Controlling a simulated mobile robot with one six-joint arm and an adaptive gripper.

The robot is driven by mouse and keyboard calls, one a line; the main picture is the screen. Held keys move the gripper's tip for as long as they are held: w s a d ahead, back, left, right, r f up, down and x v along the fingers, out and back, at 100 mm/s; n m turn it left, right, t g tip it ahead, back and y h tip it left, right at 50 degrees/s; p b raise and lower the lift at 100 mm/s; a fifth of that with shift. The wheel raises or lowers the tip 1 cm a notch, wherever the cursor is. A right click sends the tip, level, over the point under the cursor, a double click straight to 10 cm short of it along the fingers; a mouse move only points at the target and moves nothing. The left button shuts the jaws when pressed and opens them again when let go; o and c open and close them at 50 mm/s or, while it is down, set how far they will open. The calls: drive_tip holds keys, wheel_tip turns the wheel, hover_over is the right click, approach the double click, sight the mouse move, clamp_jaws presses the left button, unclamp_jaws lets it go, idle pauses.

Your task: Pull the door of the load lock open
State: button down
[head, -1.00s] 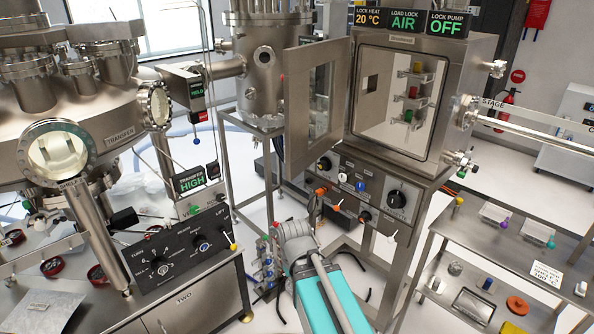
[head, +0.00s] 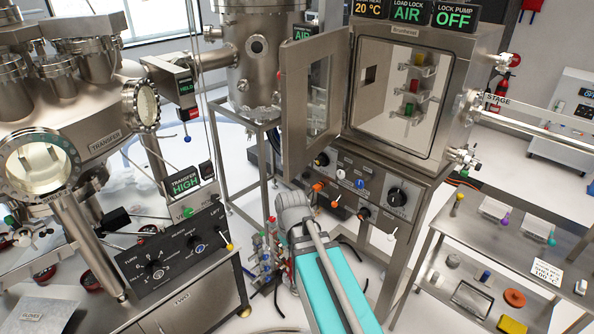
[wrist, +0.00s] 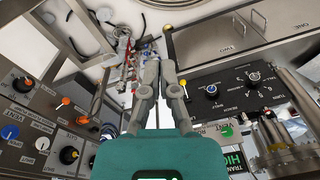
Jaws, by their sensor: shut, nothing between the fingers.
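The load lock (head: 425,150) is a steel box under the AIR sign in the head view. Its door (head: 293,105), a steel frame with a window, stands swung out to the left, and the front opening is uncovered. Inside, small shelves hold red, yellow and green pieces (head: 409,109). My gripper's fingers (wrist: 160,62) are together and empty in the wrist view. In the head view my arm's end is below the door, in front of the control panel, apart from the door; the fingers are hidden there.
The load lock's knob panel (head: 365,190) is under the chamber. The transfer chamber (head: 75,110) and its black control box (head: 175,245) stand at the left. A steel shelf trolley (head: 490,225) with small parts stands at the right. Clear floor shows between the stands.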

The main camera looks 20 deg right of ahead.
sight(296, 175)
drive_tip(key=w+d+r+n+t+y+p, duration=0.1)
drive_tip(key=w+d+r+n+p, duration=0.2)
drive_tip(key=w+d+r+p, duration=0.4)
drive_tip(key=w+d+r+n+t+y+p, duration=0.1)
drive_tip(key=w+d+r+n+t+p, duration=0.1)
drive_tip(key=w+d+r+p, duration=0.5)
wheel_tip(296, 175, up, 5)
drive_tip(key=w+n+p, duration=0.1)
drive_tip(key=w+p, duration=0.1)
drive_tip(key=p, duration=0.1)
drive_tip(key=shift+d, duration=0.4)
drive_tip(key=shift+f, duration=0.1)
drive_tip(key=w+a+f+b, duration=0.5)
drive_tip(key=w+f+b, duration=0.1)
drive_tip(key=f+b, duration=0.3)
idle(0.5)
drive_tip(key=shift+w, duration=0.1)
idle(0.4)
